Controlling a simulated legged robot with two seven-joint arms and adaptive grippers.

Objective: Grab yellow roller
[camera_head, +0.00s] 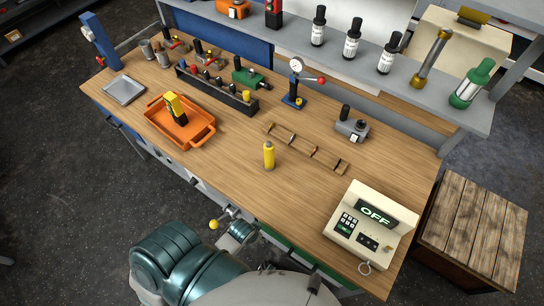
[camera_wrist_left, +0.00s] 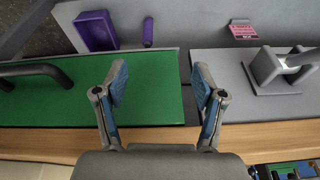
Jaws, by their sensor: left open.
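A small upright yellow roller (camera_head: 268,157) with a darker top stands on the wooden bench (camera_head: 220,160), near its middle, in the head view. Nothing touches it. My left gripper (camera_wrist_left: 160,88) is open and empty in the left wrist view, its two blue-padded fingers spread apart. It faces a green panel (camera_wrist_left: 70,90) and a grey surface beyond a wooden edge. The roller does not show there. In the head view my teal and grey arm parts are at the bottom, and I cannot make out the fingers. My right gripper is not in view.
An orange tray (camera_head: 205,137) holding a yellow and black device (camera_head: 175,104) is left of the roller. A wooden rack (camera_head: 318,154) lies just behind it. A cream box reading OFF (camera_head: 355,220) stands right. The bench in front of the roller is clear.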

